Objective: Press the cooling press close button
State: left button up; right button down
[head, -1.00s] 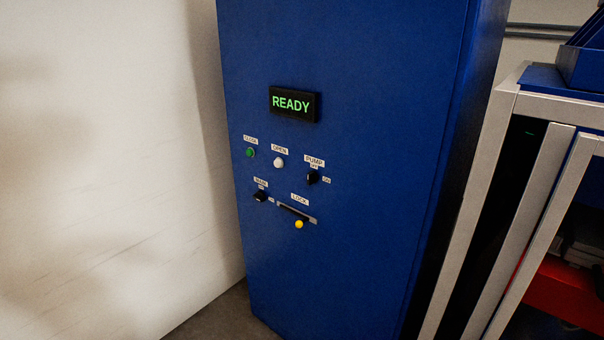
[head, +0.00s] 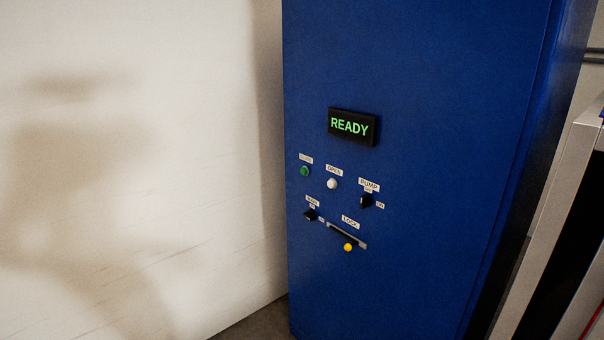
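The cooling press control cabinet (head: 420,90) is a tall blue box in the middle and right of the head view. The green close button (head: 304,171) is at the left of its controls, under a small label that is hard to read. The white open button (head: 332,184) is just right of it. A display (head: 353,127) above reads READY in green. Neither of my grippers is in view, and nothing touches the buttons.
A black pump knob (head: 365,202), a black main knob (head: 310,215) and a yellow-tipped lock lever (head: 348,247) share the panel. A white wall (head: 130,80) fills the left. A grey frame (head: 545,235) stands close at the right.

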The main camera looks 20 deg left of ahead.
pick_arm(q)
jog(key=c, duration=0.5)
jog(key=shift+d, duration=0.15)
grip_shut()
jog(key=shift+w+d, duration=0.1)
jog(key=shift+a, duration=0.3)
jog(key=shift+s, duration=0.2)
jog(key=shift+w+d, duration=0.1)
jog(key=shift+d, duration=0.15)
